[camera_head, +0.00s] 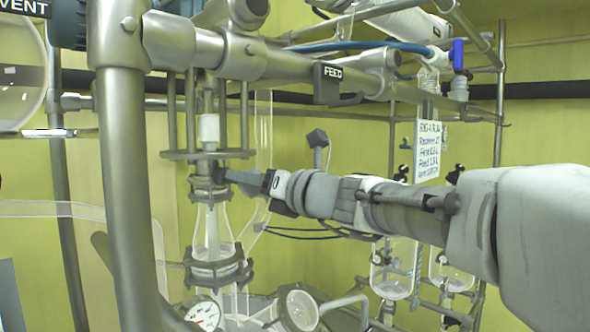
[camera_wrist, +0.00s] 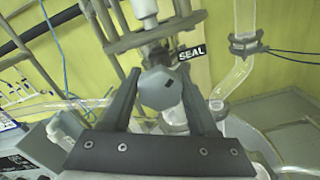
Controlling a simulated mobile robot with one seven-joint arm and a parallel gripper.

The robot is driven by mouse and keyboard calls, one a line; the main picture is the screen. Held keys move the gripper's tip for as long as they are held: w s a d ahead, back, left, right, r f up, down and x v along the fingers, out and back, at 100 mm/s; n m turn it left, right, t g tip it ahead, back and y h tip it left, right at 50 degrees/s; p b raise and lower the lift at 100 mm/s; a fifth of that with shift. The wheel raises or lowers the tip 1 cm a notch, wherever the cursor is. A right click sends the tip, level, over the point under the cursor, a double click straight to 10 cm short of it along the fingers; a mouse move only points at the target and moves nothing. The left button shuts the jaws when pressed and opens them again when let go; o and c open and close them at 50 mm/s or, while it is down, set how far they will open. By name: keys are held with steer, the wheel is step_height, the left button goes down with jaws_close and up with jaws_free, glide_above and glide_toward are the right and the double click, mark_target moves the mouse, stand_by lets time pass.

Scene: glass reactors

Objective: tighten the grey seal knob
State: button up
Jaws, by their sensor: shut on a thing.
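The grey seal knob (camera_wrist: 160,88) is a faceted grey knob with a small dark mark on its face. In the wrist view it sits between the two fingers of my gripper (camera_wrist: 159,84), just in front of the black SEAL label (camera_wrist: 192,53). My gripper is shut on the knob. In the head view my gripper (camera_head: 228,178) reaches in from the right to the clamp area below the white stirrer coupling (camera_head: 209,128). The knob is hidden there by the fingers.
A glass neck (camera_head: 212,232) with a lower clamp (camera_head: 217,270) stands below the gripper. Thick metal frame posts (camera_head: 122,200) stand at left. A FEED valve tag (camera_head: 328,83) hangs above my arm. Glass vessels (camera_head: 394,268) hang behind it. A pressure gauge (camera_head: 204,316) is low down.

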steer(key=m+p, duration=0.3)
steer(key=m, duration=0.1)
steer(key=shift+r, duration=0.1)
steer(key=shift+m+p, duration=0.95)
steer(key=shift+m, duration=0.55)
steer(key=shift+f, duration=0.2)
steer(key=o, duration=1.4)
steer(key=shift+c, duration=0.2)
steer(key=shift+d, duration=0.1)
steer(key=b+v, duration=0.2)
steer(key=v, duration=1.5)
